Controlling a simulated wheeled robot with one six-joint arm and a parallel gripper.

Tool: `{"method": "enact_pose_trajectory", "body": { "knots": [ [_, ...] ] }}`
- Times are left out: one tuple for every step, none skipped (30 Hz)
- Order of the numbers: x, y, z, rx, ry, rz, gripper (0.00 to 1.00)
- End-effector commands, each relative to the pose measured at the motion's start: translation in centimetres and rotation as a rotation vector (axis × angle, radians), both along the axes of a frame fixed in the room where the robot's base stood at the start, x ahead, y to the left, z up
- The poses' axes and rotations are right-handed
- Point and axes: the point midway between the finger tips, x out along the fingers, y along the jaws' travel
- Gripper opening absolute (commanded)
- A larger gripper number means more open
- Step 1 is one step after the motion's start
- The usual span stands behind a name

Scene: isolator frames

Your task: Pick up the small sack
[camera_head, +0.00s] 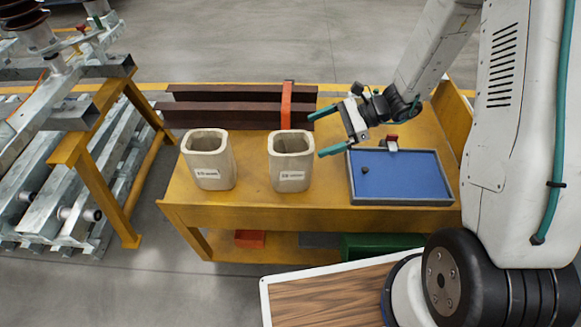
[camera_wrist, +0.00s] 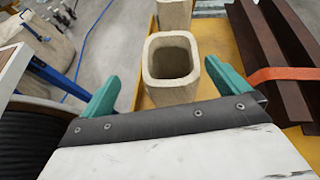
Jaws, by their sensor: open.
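Two beige, open-topped, sack-like containers with white labels stand upright on the yellow bench. One is the left container (camera_head: 208,165), the other the right container (camera_head: 291,163). They look close in size, and I cannot tell which is the small sack; the labels are too small to read surely. My gripper (camera_head: 320,133) is open and empty, just right of the right container, its teal fingers pointing left. In the wrist view the right container (camera_wrist: 172,92) shows ahead between the fingers (camera_wrist: 162,70), apparently untouched. The left container (camera_wrist: 174,14) is behind it, cut off by the frame.
The yellow bench (camera_head: 255,212) also bears dark red steel beams (camera_head: 235,95) with an orange strap (camera_head: 286,105) behind the containers. A blue-floored tray (camera_head: 405,178) with a small dark piece (camera_head: 364,170) lies at right. A yellow-legged metal rack (camera_head: 80,140) stands left.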

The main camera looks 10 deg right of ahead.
Motion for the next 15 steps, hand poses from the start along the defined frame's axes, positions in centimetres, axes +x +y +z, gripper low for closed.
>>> {"method": "enact_pose_trajectory", "body": {
  "knots": [
    [0.3, -0.2, -1.2, 0.013, 0.03, -0.035, 1.0],
    [0.5, -0.2, -1.7, 0.018, 0.041, -0.051, 1.0],
    [0.7, -0.3, -2.2, 0.023, 0.053, -0.068, 1.0],
    [0.9, -0.3, -2.5, 0.027, 0.06, -0.079, 1.0],
    [0.9, -0.3, -2.7, 0.029, 0.065, -0.085, 1.0],
    [1.0, -0.3, -3.0, 0.031, 0.07, -0.093, 1.0],
    [1.1, -0.1, -3.2, 0.034, 0.073, -0.097, 1.0],
    [1.1, 0.1, -3.3, 0.034, 0.075, -0.099, 1.0],
    [1.1, 0.4, -3.5, 0.035, 0.077, -0.099, 1.0],
    [1.2, 0.8, -3.6, 0.035, 0.077, -0.099, 1.0],
    [1.2, 1.1, -3.8, 0.035, 0.076, -0.099, 1.0],
    [1.3, 1.5, -3.9, 0.034, 0.075, -0.098, 1.0],
    [1.3, 1.8, -4.0, 0.034, 0.075, -0.098, 1.0],
    [1.3, 2.1, -4.2, 0.034, 0.075, -0.098, 1.0],
    [1.3, 2.6, -4.4, 0.034, 0.076, -0.098, 1.0]
  ]
}}
